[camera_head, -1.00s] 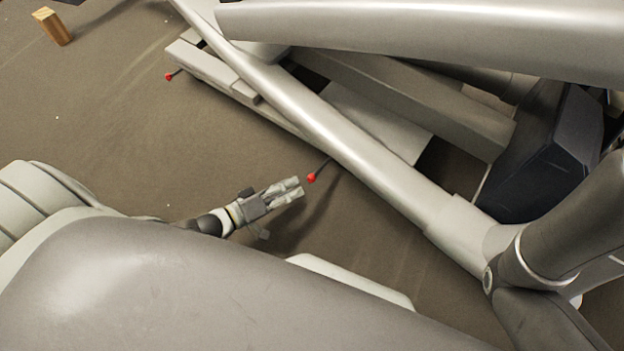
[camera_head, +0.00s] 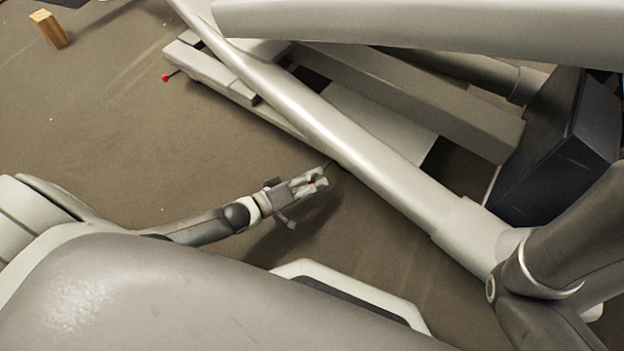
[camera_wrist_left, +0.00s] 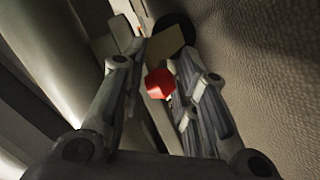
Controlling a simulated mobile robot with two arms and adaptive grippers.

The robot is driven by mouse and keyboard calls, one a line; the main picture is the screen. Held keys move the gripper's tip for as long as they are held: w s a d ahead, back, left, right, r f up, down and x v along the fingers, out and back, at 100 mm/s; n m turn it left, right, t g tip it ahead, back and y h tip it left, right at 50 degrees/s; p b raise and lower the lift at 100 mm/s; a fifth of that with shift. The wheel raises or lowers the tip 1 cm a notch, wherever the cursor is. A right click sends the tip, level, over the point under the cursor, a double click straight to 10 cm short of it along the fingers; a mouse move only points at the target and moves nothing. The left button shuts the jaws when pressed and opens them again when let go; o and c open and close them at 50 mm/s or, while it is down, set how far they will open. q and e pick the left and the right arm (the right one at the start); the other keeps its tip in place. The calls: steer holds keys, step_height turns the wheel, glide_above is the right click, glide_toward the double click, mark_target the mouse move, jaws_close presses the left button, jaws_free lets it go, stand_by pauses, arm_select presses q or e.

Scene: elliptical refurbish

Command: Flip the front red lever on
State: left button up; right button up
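The near red lever's ball (camera_head: 313,182) shows as a small red patch between the fingers of my left gripper (camera_head: 318,179). Its thin rod runs back toward the elliptical's grey frame (camera_head: 345,150). In the left wrist view the red ball (camera_wrist_left: 160,83) sits between the two fingers of my left gripper (camera_wrist_left: 160,70). The fingers are apart around it; a gap shows on the left side. A second red lever (camera_head: 166,78) sticks out at the far left end of the machine's base. My right gripper is not in view.
The elliptical's long silver tubes (camera_head: 330,125) and dark housing (camera_head: 550,150) fill the right side. A wooden block (camera_head: 48,29) stands on the floor at the top left. The brown floor (camera_head: 110,130) to the left is clear.

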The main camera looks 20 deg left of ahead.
mark_target(312, 195)
arm_select(q)
jaws_close()
steer(key=shift+f, duration=0.1)
steer(key=shift+f+b, duration=0.5)
steer(key=shift+f, duration=1.6)
steer(key=shift+a, duration=0.1)
steer(key=o, duration=0.5)
jaws_free()
steer(key=shift+w, duration=0.1)
steer(key=shift+v, duration=3.95)
